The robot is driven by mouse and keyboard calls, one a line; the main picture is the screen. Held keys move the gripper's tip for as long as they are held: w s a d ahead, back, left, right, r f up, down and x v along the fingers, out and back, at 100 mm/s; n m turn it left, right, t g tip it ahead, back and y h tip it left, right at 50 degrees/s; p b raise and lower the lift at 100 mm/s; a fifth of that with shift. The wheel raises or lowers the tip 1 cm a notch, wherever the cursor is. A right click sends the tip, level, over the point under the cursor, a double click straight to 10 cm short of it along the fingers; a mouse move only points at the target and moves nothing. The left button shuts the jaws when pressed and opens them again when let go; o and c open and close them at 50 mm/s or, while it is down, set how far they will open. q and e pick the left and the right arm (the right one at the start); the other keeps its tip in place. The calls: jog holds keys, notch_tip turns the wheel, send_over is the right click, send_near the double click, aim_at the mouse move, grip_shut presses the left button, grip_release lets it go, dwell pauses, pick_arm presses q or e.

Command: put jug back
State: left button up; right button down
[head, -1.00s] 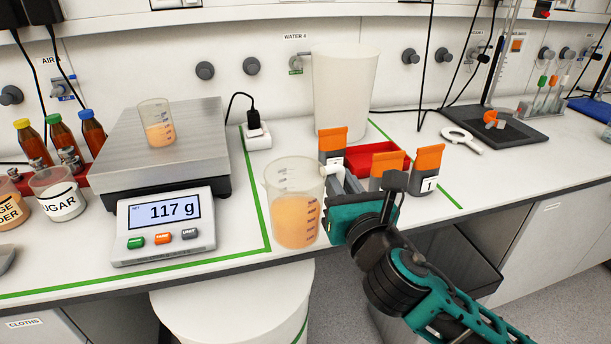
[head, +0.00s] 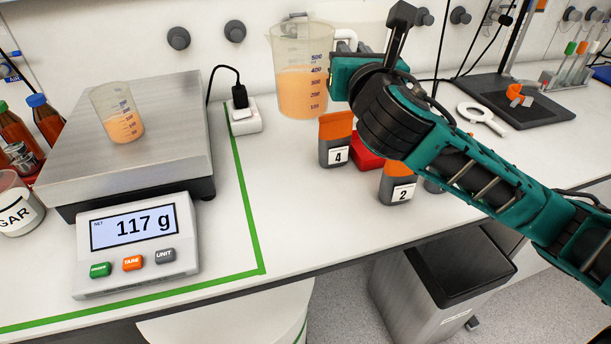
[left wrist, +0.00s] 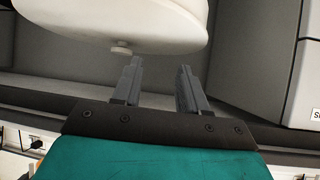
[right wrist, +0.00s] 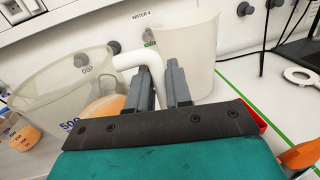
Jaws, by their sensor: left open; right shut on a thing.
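The right wrist view shows the handle (right wrist: 128,62) at the fingers (right wrist: 160,88) and the jug (right wrist: 65,85) to the left. Whether the jug touches the bench is unclear. My left gripper (left wrist: 158,85) is open and empty in the left wrist view, below a pale rounded thing (left wrist: 120,22); it is not in the head view.
A scale (head: 60,170) reading 117 g bears a small beaker (head: 118,112) of juice. Orange-lidded containers 4 (head: 337,150) and 2 (head: 397,190) and a red tray (head: 367,152) stand near the jug. The front middle bench is clear.

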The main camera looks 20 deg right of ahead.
notch_tip(320, 180, down, 20)
jog(key=b, duration=0.4)
jog(key=shift+s+r+b, duration=0.15)
jog(key=shift+b, duration=0.15)
jog(key=c, duration=1)
grip_release()
jog(key=shift+c, duration=0.2)
